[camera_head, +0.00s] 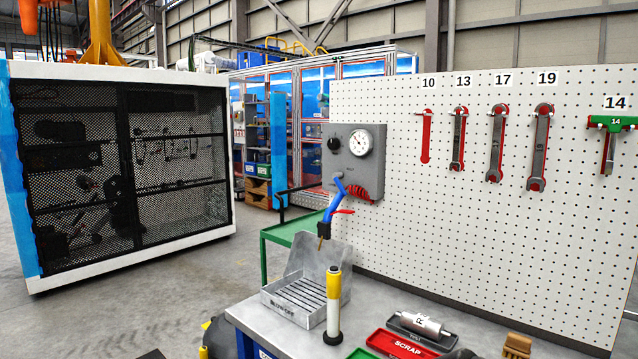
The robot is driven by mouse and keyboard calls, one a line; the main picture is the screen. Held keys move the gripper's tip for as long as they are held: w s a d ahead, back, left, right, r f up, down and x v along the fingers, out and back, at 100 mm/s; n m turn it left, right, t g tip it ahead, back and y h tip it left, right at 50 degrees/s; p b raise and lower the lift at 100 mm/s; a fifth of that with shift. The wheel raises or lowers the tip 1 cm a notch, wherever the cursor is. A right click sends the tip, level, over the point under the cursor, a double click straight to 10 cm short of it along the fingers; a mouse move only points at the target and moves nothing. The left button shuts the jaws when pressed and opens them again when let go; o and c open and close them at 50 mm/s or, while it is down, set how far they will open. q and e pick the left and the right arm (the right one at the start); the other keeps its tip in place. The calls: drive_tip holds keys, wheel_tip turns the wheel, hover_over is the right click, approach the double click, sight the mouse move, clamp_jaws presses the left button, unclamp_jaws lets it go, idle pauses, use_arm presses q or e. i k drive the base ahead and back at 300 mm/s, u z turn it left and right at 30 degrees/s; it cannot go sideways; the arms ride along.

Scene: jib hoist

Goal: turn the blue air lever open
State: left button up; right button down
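A grey box (355,160) with a round white gauge (360,144) and a black knob (334,144) is mounted at the left end of the white pegboard. A slim blue part (336,195) slants down from a grey fitting on the box's lower left. A red strip juts from it to the right, and a black piece with a brass tip is at its lower end. I cannot tell which portion of the blue part is the air lever, or whether it is open. Neither of my grippers is in view.
Below are a grey metal bin (312,272) and an upright yellow-and-white post (333,300) on the workbench. Wrenches hang on the pegboard (460,230).

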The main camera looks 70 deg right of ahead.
sight(339, 174)
drive_tip(key=z, duration=0.8)
drive_tip(key=i, duration=1.1)
drive_tip(key=z, duration=1.15)
